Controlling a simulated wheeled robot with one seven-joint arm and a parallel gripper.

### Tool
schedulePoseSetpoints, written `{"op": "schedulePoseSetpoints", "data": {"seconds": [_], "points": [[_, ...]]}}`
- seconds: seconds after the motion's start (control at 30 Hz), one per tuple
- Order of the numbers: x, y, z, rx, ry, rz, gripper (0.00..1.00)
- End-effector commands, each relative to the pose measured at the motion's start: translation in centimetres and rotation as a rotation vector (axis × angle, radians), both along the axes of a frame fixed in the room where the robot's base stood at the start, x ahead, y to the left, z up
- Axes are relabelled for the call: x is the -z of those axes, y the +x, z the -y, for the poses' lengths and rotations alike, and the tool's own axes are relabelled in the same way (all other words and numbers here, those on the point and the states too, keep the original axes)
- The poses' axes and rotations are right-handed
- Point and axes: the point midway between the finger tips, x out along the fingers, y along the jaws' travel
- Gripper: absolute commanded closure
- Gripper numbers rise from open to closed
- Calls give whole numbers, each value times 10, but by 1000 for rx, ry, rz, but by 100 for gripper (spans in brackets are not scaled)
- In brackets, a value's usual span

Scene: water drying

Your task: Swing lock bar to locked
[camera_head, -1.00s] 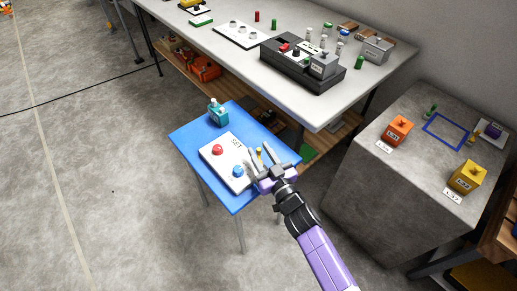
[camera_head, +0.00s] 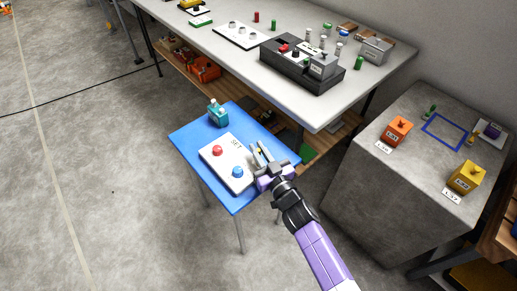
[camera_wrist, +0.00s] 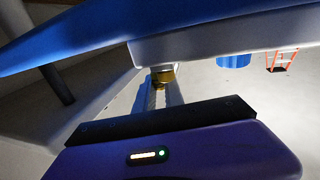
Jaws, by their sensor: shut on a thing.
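A white panel (camera_head: 226,166) marked "SET" lies on the small blue table. It has a red knob (camera_head: 217,150) and a blue knob (camera_head: 238,172). My gripper (camera_head: 260,151) is at the right edge of the panel, its fingers close together. In the wrist view the fingers are shut on a small gold piece (camera_wrist: 163,77), just beside the pale panel edge (camera_wrist: 225,43). I take the gold piece to be the lock bar's handle; the bar itself cannot be made out, and my fingers hide much of this spot.
A teal bottle (camera_head: 218,114) stands at the back of the blue table (camera_head: 186,134). A long white workbench (camera_head: 335,114) with a black device (camera_head: 290,74) stands behind. A grey block (camera_head: 375,180) with orange and yellow boxes is to the right. Open floor lies left.

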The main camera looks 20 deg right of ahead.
Motion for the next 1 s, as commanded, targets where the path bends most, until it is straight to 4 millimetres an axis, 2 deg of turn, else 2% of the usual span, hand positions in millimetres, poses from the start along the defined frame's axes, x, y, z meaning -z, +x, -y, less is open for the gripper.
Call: {"op": "schedulePoseSetpoints", "data": {"seconds": [0.33, 1.0], "points": [[-8, 1, -1, -77, 1, -3, 100], [0, 3, -10, -399, 1, 0, 100]]}}
